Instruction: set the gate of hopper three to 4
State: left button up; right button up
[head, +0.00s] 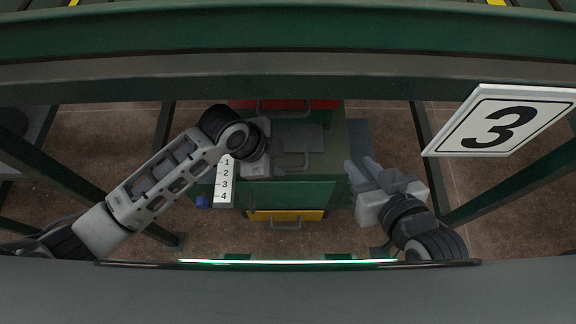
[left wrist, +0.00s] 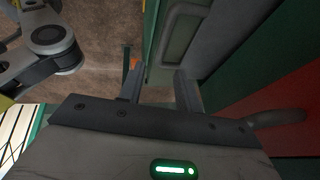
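A white sign with a black 3 (head: 498,126) hangs at the right in the head view. A white scale strip marked 1 to 4 (head: 224,181) stands left of a green boxy unit (head: 290,193). A small blue block (head: 203,201) sits left of the strip, near the 4. My left gripper (head: 284,150) is over the unit, right of the strip, partly hidden by its own wrist. In the left wrist view its fingers (left wrist: 161,90) are apart, with a grey handle (left wrist: 184,30) on a green panel beyond them. My right gripper (head: 362,170) is open and empty, right of the unit.
A red panel (head: 325,104) and a yellow panel (head: 285,215), both with handles, are at the unit's far and near sides. Green frame beams (head: 430,150) stand around it. A grey crossbeam (head: 290,77) spans the far side. Brown floor (head: 385,125) shows between.

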aim_at(291, 168)
pick_arm(q)
jog(key=b+x, duration=0.1)
jog(key=x, duration=0.4)
jog(key=shift+f, duration=0.1)
jog(key=shift+w+d+f+b, duration=0.25)
jog(key=shift+f+b, duration=0.1)
jog(key=shift+f, duration=0.3)
pick_arm(e)
jog(key=f, duration=0.2)
jog(key=shift+a+f+g, duration=0.3)
jog(key=shift+a, duration=0.05)
